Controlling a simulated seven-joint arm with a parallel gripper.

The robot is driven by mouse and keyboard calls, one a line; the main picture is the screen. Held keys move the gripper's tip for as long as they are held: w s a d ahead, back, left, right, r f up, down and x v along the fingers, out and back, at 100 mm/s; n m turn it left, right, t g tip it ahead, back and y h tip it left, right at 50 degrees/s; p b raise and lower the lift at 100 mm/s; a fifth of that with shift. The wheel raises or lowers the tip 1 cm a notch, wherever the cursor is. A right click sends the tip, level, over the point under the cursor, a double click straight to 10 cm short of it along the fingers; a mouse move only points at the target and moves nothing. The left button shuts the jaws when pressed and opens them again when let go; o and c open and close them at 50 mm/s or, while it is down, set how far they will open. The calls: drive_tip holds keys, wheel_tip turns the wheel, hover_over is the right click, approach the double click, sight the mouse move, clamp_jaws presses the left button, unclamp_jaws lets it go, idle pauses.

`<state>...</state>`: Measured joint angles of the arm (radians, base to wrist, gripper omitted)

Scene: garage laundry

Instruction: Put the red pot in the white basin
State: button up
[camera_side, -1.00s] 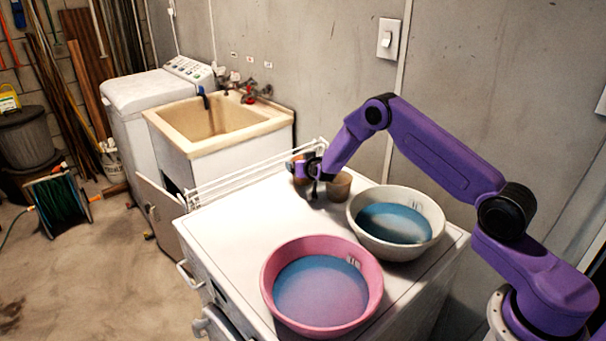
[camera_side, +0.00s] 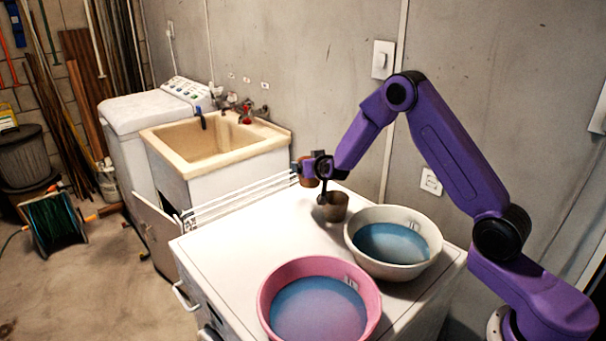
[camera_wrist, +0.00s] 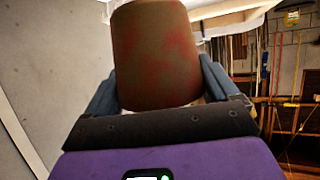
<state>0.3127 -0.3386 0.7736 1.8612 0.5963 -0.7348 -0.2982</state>
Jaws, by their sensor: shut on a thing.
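My gripper (camera_side: 320,168) is shut on the red pot (camera_side: 305,174), a reddish-brown pot, above the back of the white machine top. In the wrist view the red pot (camera_wrist: 157,55) stands between the fingers, brown with faded red patches. In the side view my gripper partly hides it. The white basin (camera_side: 402,272), with a blue inside, stands on the machine top at the right, apart from my gripper and the held pot.
A grey-brown pot (camera_side: 336,207) stands on the machine top (camera_side: 240,242) below my gripper, beside the white basin. A pink basin (camera_side: 268,318) with a blue inside stands at the front. A white rack (camera_side: 235,200) lines the left back edge. The left of the top is clear.

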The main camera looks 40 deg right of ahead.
drive_tip(key=s+d+v, duration=0.1)
drive_tip(key=d+v, duration=0.1)
drive_tip(key=v, duration=0.6)
drive_tip(key=s+d+r+n+y, duration=0.6)
drive_tip(key=s+d+r+y, duration=0.15)
drive_tip(key=d, duration=0.25)
drive_tip(key=s+a+f+n+g+y, duration=0.2)
drive_tip(key=s+a+n+y, duration=0.3)
drive_tip(key=s, duration=0.9)
drive_tip(key=s+a+f+n+g+y, duration=0.1)
drive_tip(key=s+a+n+y, duration=0.2)
drive_tip(key=s+a, duration=0.75)
drive_tip(key=shift+h, duration=0.25)
drive_tip(key=shift+w+d+f, duration=1.2)
drive_tip(key=shift+w+f, duration=0.4)
drive_tip(key=shift+f, duration=0.6)
drive_tip(key=shift+w+d+f, duration=1.2)
drive_tip(key=shift+w+f, duration=0.4)
drive_tip(key=shift+f, duration=0.6)
drive_tip(key=shift+w+d+f, duration=1.2)
drive_tip(key=shift+w+f, duration=0.35)
drive_tip(key=shift+f, duration=0.65)
drive_tip(key=shift+f, duration=0.6)
